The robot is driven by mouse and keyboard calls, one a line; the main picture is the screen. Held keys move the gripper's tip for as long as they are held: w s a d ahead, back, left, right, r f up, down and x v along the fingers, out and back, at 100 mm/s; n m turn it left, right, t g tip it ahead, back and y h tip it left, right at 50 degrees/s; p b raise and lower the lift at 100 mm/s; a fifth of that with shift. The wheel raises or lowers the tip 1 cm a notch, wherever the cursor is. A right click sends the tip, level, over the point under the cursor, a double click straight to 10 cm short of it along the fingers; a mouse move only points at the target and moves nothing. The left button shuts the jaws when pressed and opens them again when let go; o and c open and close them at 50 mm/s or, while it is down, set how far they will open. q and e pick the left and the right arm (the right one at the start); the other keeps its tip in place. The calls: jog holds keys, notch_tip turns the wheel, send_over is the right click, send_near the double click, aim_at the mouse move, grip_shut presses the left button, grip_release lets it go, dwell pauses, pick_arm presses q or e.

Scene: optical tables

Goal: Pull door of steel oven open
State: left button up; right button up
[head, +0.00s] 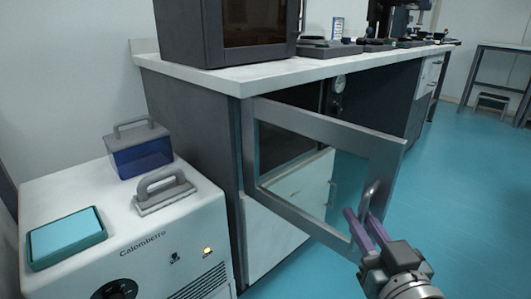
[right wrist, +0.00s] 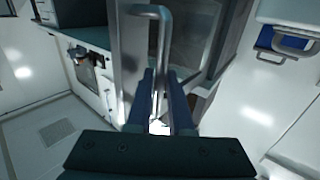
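The steel oven door (head: 390,165) is a grey metal frame with a glass pane. It stands swung out from the oven front under the white counter, partly open. Its bar handle (head: 371,194) is near the door's free edge, at the lower right. My right gripper (head: 364,218) is at the handle, with one purple finger on each side of the bar. In the right wrist view the handle (right wrist: 165,40) runs down between the two fingers (right wrist: 162,82), which look closed on it. My left gripper is not in view.
A white cabinet labelled Calomberro (head: 140,250) stands at the lower left, close to the oven. It carries a blue box (head: 140,158), a grey handle and a teal tray (head: 66,238). A dark machine (head: 225,30) stands on the counter (head: 270,75).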

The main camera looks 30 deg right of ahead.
jog(key=o, duration=0.4)
jog(key=shift+c, duration=0.2)
jog(key=shift+r, duration=0.1)
jog(key=p+v, duration=0.2)
jog(key=v, duration=0.8)
jog(key=shift+w, duration=0.1)
